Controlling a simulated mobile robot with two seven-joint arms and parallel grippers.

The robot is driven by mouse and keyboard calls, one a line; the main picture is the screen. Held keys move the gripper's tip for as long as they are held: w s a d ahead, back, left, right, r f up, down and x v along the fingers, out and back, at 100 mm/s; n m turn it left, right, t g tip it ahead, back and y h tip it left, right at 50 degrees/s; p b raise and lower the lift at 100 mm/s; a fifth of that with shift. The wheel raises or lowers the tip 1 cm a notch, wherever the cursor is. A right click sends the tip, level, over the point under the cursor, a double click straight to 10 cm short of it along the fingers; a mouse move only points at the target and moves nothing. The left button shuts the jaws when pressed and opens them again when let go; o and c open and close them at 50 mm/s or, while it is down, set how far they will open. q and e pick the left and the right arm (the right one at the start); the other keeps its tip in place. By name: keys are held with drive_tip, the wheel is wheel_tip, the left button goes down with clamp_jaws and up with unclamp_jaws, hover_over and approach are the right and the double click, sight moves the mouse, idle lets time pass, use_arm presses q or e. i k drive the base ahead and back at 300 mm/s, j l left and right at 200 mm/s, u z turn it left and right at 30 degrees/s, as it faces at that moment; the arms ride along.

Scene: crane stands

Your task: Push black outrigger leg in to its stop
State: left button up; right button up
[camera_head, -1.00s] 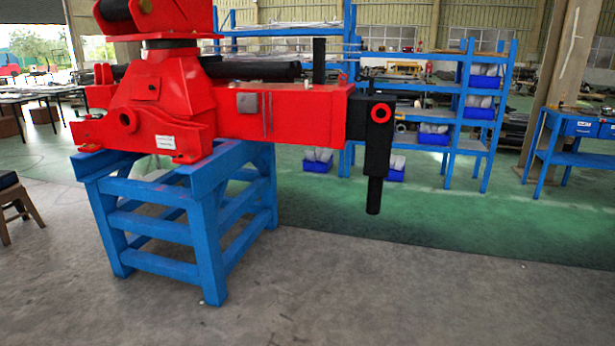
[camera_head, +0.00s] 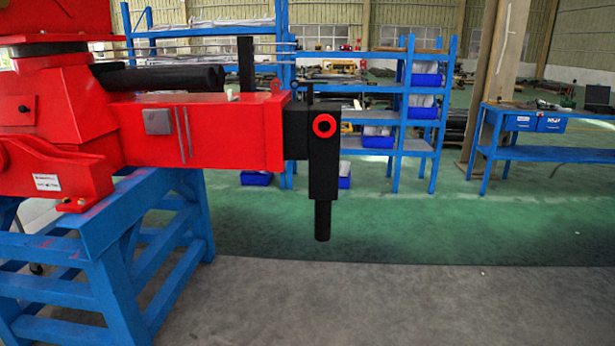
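The black outrigger leg (camera_head: 324,165) hangs upright at the right end of the red crane beam (camera_head: 225,135). It has a red ring on its upper face and a thinner black foot pointing down, clear of the floor. A short black section joins the leg to the open end of the red beam, so the leg stands a little way out from it. Neither of my grippers shows in the head view.
The red crane body (camera_head: 50,130) rests on a blue steel stand (camera_head: 110,245) at the left. Blue shelves (camera_head: 400,145) with blue bins stand behind the leg, and a blue workbench (camera_head: 545,155) at the right. The floor (camera_head: 420,305) in front of the leg is clear.

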sight(313, 129)
drive_tip(key=i+l+u, duration=0.1)
drive_tip(key=i+l, duration=0.15)
drive_tip(key=i, duration=0.2)
drive_tip(key=i+l+u, duration=0.1)
drive_tip(key=i+l, duration=0.15)
drive_tip(key=i, duration=0.2)
drive_tip(key=i+l, duration=0.2)
drive_tip(key=l, duration=0.15)
drive_tip(key=i+l+u, duration=0.1)
drive_tip(key=i+l, duration=0.25)
drive_tip(key=l, duration=0.3)
drive_tip(key=i+l, duration=0.1)
drive_tip(key=l, duration=0.35)
